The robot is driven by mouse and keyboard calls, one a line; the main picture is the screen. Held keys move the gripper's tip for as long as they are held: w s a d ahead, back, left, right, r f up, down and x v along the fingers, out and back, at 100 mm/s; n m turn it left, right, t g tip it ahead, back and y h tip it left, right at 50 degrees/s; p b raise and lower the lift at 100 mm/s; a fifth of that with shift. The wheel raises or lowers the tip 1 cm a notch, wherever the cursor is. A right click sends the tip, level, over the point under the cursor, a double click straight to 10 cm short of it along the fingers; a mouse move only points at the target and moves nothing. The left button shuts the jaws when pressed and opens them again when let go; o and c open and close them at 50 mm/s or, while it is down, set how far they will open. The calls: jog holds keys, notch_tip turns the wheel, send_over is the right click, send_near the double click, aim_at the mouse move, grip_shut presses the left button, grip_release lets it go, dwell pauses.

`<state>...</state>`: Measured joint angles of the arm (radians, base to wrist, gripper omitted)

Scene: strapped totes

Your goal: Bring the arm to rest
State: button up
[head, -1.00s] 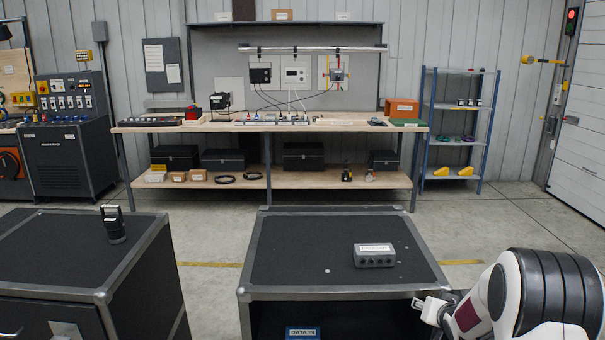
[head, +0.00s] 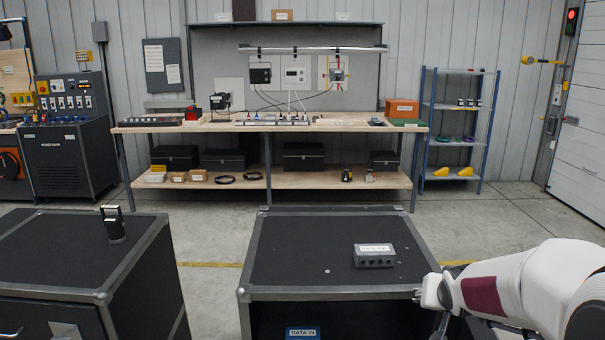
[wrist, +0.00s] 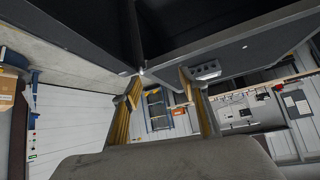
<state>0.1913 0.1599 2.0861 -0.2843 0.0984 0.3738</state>
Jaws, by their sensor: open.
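My arm (head: 545,285) reaches in from the lower right of the head view, beside the right front corner of the middle cart. My gripper (wrist: 160,90) shows in the wrist view with its two yellowish fingers spread apart and nothing between them. In the head view I cannot make out its fingertips clearly. In the wrist view the dark cart appears just beyond the fingers, and I cannot tell the gap between them.
The middle cart (head: 300,250) carries a grey box with sockets (head: 374,256); a blue "DATA IN" tote (head: 302,332) shows below. A left cart (head: 60,250) carries a black handled device (head: 113,224). A workbench (head: 270,126) and blue shelf (head: 456,138) stand behind. Floor between is clear.

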jog(key=s+a+r+n+g, duration=0.1)
jog(key=s+a, duration=0.3)
jog(key=s, duration=0.7)
jog(key=s+a+r+n+g+y, duration=0.1)
jog(key=s+a, duration=0.2)
jog(key=s, duration=0.9)
jog(key=s+a+r+n+g+y, duration=0.1)
jog(key=s+a, duration=0.3)
jog(key=s, duration=0.7)
jog(key=shift+s+a+r, duration=0.15)
jog(key=shift+a+r, duration=0.2)
jog(key=shift+r, duration=0.15)
